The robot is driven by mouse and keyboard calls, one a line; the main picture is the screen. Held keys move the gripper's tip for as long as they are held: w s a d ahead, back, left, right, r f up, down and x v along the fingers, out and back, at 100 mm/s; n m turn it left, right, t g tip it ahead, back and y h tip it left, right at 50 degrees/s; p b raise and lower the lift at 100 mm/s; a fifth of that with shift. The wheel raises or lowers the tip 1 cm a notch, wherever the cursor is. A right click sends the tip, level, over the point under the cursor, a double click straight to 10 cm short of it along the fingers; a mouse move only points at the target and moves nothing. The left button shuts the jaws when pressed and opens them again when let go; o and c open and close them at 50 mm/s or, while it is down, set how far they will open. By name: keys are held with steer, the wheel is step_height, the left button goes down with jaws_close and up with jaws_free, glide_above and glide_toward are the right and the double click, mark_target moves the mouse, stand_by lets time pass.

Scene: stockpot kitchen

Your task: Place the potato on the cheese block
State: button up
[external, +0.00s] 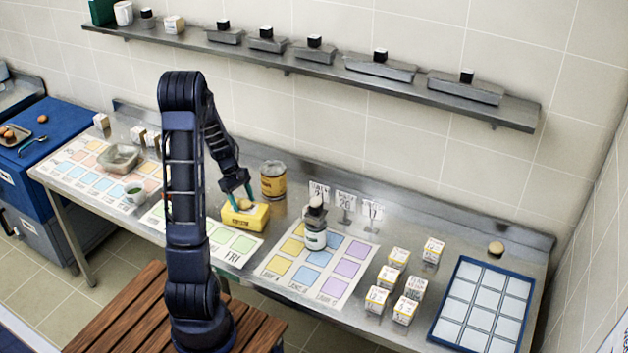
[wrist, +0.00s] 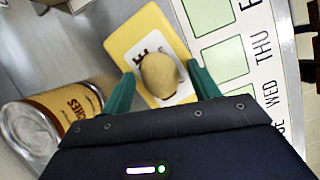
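The yellow cheese block (external: 236,222) lies on the steel counter. It also shows in the wrist view (wrist: 128,42), with a white label on its top. The tan potato (external: 243,204) appears to rest on top of the block; in the wrist view the potato (wrist: 160,74) covers part of the label. My gripper (external: 240,197) points down at the block. In the wrist view my green gripper fingers (wrist: 160,75) are spread on both sides of the potato, with a small gap showing on each side. The potato's underside is hidden.
A brown and yellow can (external: 273,181) stands close behind the block; it shows beside my left finger in the wrist view (wrist: 60,112). A weekday chart (external: 228,242) lies in front.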

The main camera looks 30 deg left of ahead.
steer(key=s+v, duration=0.1)
steer(key=v, duration=1.1)
steer(key=s+d+r+m+t+y, duration=0.2)
steer(key=s+d+r+m+y, duration=0.1)
steer(key=s+d+r+m, duration=0.8)
steer(key=s+d+r+m+t, duration=0.1)
steer(key=s+d+r+m, duration=0.1)
steer(key=s+d, duration=0.3)
steer(key=s+d+r+m+t+y, duration=0.1)
steer(key=s+d+r+m+t, duration=0.1)
steer(key=s+d, duration=0.3)
steer(key=shift+s+m+t, duration=0.3)
steer(key=shift+s, duration=1.25)
steer(key=shift+d, duration=0.15)
